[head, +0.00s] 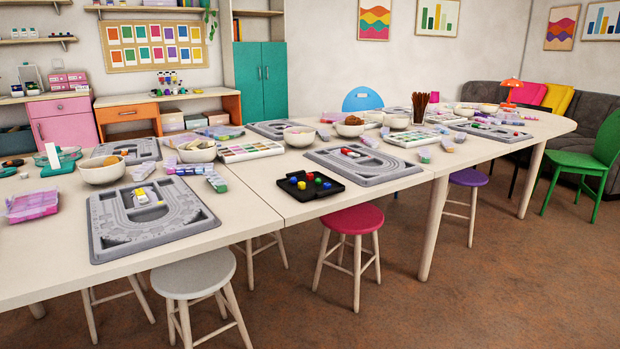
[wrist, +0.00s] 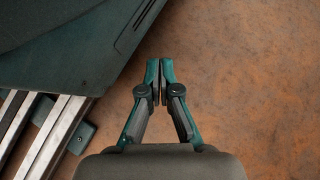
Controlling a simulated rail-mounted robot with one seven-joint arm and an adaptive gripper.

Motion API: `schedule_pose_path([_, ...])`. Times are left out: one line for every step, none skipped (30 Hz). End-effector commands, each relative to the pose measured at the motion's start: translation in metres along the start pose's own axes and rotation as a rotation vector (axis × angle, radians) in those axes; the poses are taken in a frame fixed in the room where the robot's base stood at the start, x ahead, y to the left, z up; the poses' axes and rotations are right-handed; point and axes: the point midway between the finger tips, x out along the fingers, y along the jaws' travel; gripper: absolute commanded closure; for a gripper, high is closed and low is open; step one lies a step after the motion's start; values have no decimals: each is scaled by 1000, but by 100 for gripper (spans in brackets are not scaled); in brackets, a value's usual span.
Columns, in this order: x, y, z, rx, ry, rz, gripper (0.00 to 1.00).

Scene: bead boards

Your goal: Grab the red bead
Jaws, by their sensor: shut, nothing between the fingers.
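A small black tray (head: 304,197) lies near the table's front edge in the head view, with several coloured beads on it. The red bead (head: 310,175) appears at the back of this group, among blue, green and yellow ones. The beads are small and their shapes are hard to make out. My gripper (wrist: 160,72) shows only in the wrist view. Its fingers are together and empty above the brown floor, and no bead or table is in that view.
The long pale table (head: 250,216) also carries grey bead boards (head: 108,240), bowls (head: 299,136) and boxes. A red item lies on the board (head: 398,172) behind the tray. A pink stool (head: 354,219) and a white stool (head: 194,275) stand at the front edge.

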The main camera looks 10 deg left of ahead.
Motion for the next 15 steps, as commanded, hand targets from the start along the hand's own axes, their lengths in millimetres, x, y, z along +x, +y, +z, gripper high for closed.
schedule_pose_path([0,0,0,0,0,0,100])
schedule_pose_path([0,0,0,0,0,0,100])
schedule_pose_path([0,0,0,0,0,0,100])
schedule_pose_path([0,0,0,0,0,0,100])
schedule_pose_path([0,0,0,0,0,0,100])
schedule_pose_path([0,0,0,0,0,0,100])
schedule_pose_path([0,0,0,0,0,0,100])
schedule_pose_path([0,0,0,0,0,0,95])
schedule_pose_path([0,0,0,0,0,0,88])
schedule_pose_path([0,0,0,0,0,0,83])
schedule_pose_path([0,0,0,0,0,0,78])
schedule_pose_path([0,0,0,0,0,0,72])
schedule_pose_path([0,0,0,0,0,0,67])
schedule_pose_path([0,0,0,0,0,0,64])
schedule_pose_path([0,0,0,0,0,0,64])
